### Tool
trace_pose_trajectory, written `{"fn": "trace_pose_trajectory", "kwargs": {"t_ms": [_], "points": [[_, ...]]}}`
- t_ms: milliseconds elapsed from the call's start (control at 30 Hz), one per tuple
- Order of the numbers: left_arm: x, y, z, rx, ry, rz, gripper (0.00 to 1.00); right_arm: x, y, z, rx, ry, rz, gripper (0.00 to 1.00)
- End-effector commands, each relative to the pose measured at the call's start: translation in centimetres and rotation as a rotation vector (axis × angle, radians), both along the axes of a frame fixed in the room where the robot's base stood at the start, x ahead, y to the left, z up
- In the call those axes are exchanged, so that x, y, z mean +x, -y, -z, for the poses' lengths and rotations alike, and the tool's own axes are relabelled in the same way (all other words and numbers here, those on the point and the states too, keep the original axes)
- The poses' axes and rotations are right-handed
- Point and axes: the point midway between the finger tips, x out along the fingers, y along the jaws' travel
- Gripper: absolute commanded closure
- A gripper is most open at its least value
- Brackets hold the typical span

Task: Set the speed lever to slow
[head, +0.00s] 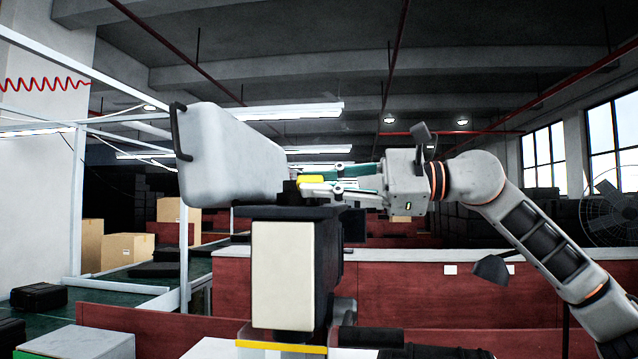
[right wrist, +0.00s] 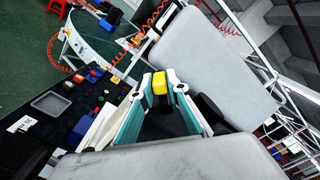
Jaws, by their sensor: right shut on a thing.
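My right gripper (head: 318,184) reaches in from the right in the head view, with its fingers pointing left. It is shut on a small yellow piece (head: 311,179), which looks like the knob of the speed lever. In the right wrist view the yellow piece (right wrist: 160,83) sits between the fingertips of my right gripper (right wrist: 161,88), with a dark part against it. A large pale grey rounded body (head: 228,155) with a black bar stands just left of the fingertips. The lever's shaft and any speed marks cannot be made out. My left gripper is not in view.
A green conveyor surface (head: 110,286) with a black case (head: 39,296) lies at the left, beside cardboard boxes (head: 127,248). A red partition (head: 450,300) stands behind. The right wrist view shows a grey tray (right wrist: 50,104) and several coloured pieces on a dark surface.

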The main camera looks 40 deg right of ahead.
Motion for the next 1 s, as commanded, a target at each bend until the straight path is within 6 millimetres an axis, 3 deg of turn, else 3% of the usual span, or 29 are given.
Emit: {"fn": "trace_pose_trajectory", "kwargs": {"t_ms": [67, 100, 167, 567, 1000], "points": [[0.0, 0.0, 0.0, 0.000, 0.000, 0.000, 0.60, 0.0, 0.0, 0.0, -0.002, 0.001, -0.001, 1.00], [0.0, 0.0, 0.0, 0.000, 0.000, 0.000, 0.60, 0.0, 0.0, 0.0, -0.002, 0.001, -0.001, 0.82], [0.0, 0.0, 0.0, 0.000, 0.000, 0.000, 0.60, 0.0, -0.1, 0.0, -0.002, 0.001, -0.001, 0.68], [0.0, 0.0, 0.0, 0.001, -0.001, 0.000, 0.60, -0.1, 0.0, 0.0, 0.000, 0.000, -0.001, 0.68], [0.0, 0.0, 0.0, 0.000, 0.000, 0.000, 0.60, -2.1, 1.6, -0.1, 0.003, 0.002, -0.003, 0.68]]}}
